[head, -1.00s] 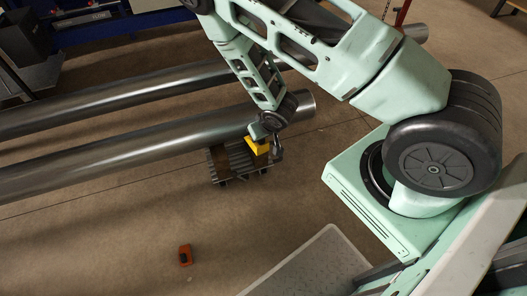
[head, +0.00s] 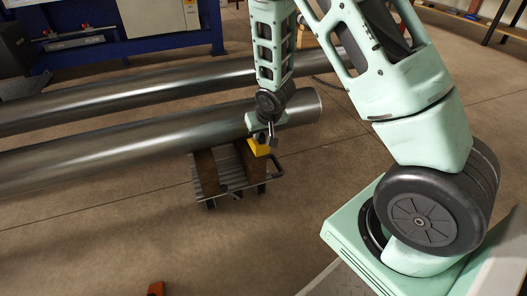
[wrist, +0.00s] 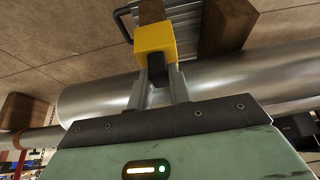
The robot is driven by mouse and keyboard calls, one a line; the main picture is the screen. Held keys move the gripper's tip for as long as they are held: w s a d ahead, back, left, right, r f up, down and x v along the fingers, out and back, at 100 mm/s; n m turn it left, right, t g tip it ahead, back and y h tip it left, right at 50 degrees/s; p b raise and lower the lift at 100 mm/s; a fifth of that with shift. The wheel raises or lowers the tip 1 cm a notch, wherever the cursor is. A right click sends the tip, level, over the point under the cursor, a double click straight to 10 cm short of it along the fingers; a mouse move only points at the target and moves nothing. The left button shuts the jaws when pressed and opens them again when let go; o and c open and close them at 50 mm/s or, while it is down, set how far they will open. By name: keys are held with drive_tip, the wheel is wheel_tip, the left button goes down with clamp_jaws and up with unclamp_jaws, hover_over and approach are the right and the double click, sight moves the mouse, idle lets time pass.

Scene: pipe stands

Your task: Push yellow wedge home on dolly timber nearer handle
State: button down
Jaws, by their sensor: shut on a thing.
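The yellow wedge (head: 260,146) is at the handle end of the dolly (head: 228,172), beside the near pipe (head: 130,146). My gripper (wrist: 158,74) is shut on the yellow wedge (wrist: 155,40), which shows at its fingertips in the wrist view. The brown timber nearer the handle (wrist: 151,12) shows just beyond the wedge, in line with it. The dark handle (wrist: 123,20) is left of that timber. The other timber (wrist: 226,22) lies to the right; it also shows in the head view (head: 207,172). I cannot tell whether the wedge touches the pipe.
A second pipe (head: 150,88) runs behind the near one. A blue machine (head: 120,38) stands at the back left. A small orange object (head: 156,288) lies on the floor at the front. The floor right of the dolly is clear.

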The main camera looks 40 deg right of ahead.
drive_tip(key=shift+w+d+f+b, duration=0.15)
drive_tip(key=shift+d+f+b, duration=0.45)
drive_tip(key=shift+b, duration=0.3)
drive_tip(key=b+x, duration=0.4)
drive_tip(key=x, duration=0.1)
drive_tip(key=shift+a+f, duration=0.1)
drive_tip(key=shift+f, duration=0.15)
drive_tip(key=shift+w+r+p, duration=0.2)
drive_tip(key=shift+w+p, duration=0.1)
drive_tip(key=shift+p, duration=0.25)
drive_tip(key=shift+w+d+f+p, duration=0.2)
drive_tip(key=shift+w, duration=0.3)
drive_tip(key=shift+w+d+f+p, duration=0.15)
drive_tip(key=shift+w+d+f, duration=0.05)
drive_tip(key=shift+w, duration=0.3)
drive_tip(key=c, duration=1.2)
unclamp_jaws()
